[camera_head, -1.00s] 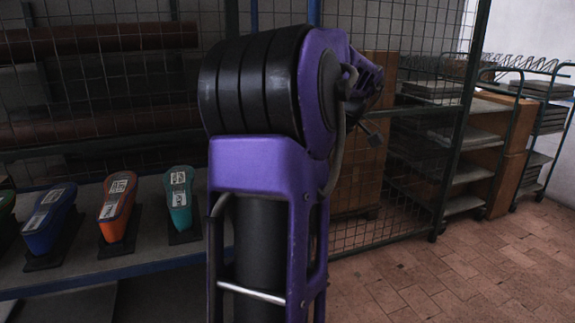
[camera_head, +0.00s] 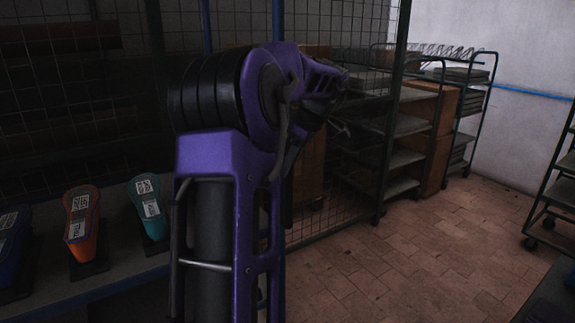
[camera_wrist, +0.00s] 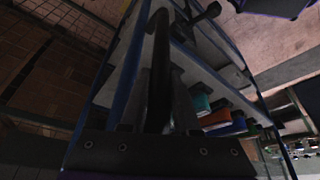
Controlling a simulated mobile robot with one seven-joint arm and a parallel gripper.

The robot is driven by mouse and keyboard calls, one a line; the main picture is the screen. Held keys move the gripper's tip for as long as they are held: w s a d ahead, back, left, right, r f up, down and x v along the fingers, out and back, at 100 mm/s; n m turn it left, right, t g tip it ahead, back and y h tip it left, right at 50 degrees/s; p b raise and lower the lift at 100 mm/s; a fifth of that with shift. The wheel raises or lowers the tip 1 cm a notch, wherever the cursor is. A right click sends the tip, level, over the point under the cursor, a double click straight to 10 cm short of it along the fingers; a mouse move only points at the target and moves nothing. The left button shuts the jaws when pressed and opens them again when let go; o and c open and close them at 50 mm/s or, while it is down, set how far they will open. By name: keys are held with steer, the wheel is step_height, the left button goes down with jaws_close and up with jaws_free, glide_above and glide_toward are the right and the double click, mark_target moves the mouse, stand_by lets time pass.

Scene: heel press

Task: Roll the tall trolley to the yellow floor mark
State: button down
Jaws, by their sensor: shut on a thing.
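My gripper (camera_wrist: 158,112) is shut on a dark upright bar (camera_wrist: 159,55) in the wrist view. The picture is too dark to tell for sure which thing the bar belongs to. In the head view my gripper is at the far end of my purple arm, in front of a tall wire-mesh frame (camera_head: 345,170). A dark post and a castor stand at the frame's right edge. Behind it is a dark shelf trolley (camera_head: 401,123) with a looped top. I cannot tell for certain which is the tall trolley. No yellow floor mark shows in either view.
A shelf with orange (camera_head: 81,220) and teal (camera_head: 149,210) shoe-shaped pieces stands at left. Cardboard (camera_head: 437,140) and another looped trolley (camera_head: 487,105) stand at the back. A further wheeled rack (camera_head: 550,205) is at the right edge. Tiled floor between is clear.

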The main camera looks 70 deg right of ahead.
steer(key=c, duration=0.7)
jaws_free()
steer(key=shift+o, duration=0.2)
steer(key=shift+r, duration=0.1)
steer(key=p+v, duration=0.1)
steer(key=v, duration=1.6)
steer(key=shift+s, duration=0.1)
